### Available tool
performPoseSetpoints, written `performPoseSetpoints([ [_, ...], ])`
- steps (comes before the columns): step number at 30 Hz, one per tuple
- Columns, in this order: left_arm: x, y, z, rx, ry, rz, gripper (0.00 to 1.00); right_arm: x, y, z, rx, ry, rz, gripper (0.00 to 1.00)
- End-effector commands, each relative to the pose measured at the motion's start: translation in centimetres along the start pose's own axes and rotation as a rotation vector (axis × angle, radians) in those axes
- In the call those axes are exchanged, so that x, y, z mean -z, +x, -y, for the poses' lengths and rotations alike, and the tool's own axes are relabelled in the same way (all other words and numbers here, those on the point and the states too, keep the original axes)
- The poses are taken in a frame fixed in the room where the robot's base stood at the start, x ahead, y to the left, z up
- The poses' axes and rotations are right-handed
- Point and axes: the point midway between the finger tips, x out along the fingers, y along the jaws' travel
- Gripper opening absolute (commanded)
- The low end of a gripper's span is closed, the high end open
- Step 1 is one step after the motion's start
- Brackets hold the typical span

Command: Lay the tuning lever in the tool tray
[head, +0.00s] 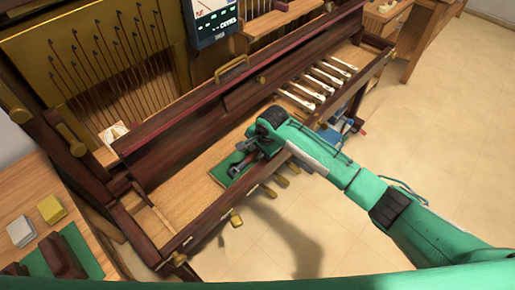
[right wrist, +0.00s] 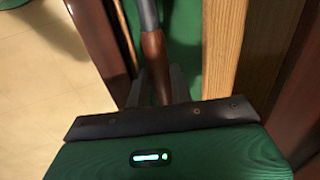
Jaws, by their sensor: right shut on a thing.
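The tuning lever (right wrist: 154,55) has a brown wooden handle and a grey shaft. In the right wrist view its handle is between the fingers of my right gripper (right wrist: 155,88), which is shut on it. In the head view my right gripper (head: 243,165) is over the front of the piano's key bed, and the arm hides most of the lever. A green-lined area (head: 221,173), which looks like the tool tray, lies just below the gripper. Green also shows beneath the lever in the wrist view (right wrist: 188,35). Whether the lever touches it I cannot tell. My left gripper is not in view.
The open piano has a dark red front rail (head: 215,222) and a raised fallboard (head: 240,95) close by. Several white keys (head: 318,82) lie to the right. A side bench (head: 25,185) at left holds a yellow block (head: 51,208) and a grey block (head: 20,231).

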Motion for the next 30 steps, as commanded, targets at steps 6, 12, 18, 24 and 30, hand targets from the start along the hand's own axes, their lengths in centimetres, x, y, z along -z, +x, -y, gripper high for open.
performPoseSetpoints([
  [6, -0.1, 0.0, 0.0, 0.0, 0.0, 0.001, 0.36, 0.0, 0.0, 0.1, 0.001, 0.0, 0.0, 0.0],
  [12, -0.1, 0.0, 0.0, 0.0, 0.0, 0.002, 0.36, 0.0, 0.0, 0.0, 0.0, 0.0, 0.0, 0.47],
  [18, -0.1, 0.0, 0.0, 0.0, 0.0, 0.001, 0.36, 0.0, 0.1, -0.1, -0.003, 0.0, 0.0, 0.47],
  [24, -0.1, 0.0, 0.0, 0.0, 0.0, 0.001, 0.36, 0.0, 0.2, -0.2, -0.006, 0.0, 0.0, 0.47],
  [30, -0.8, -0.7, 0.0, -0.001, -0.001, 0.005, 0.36, 0.0, -0.9, -0.3, -0.008, 0.001, 0.001, 0.47],
])
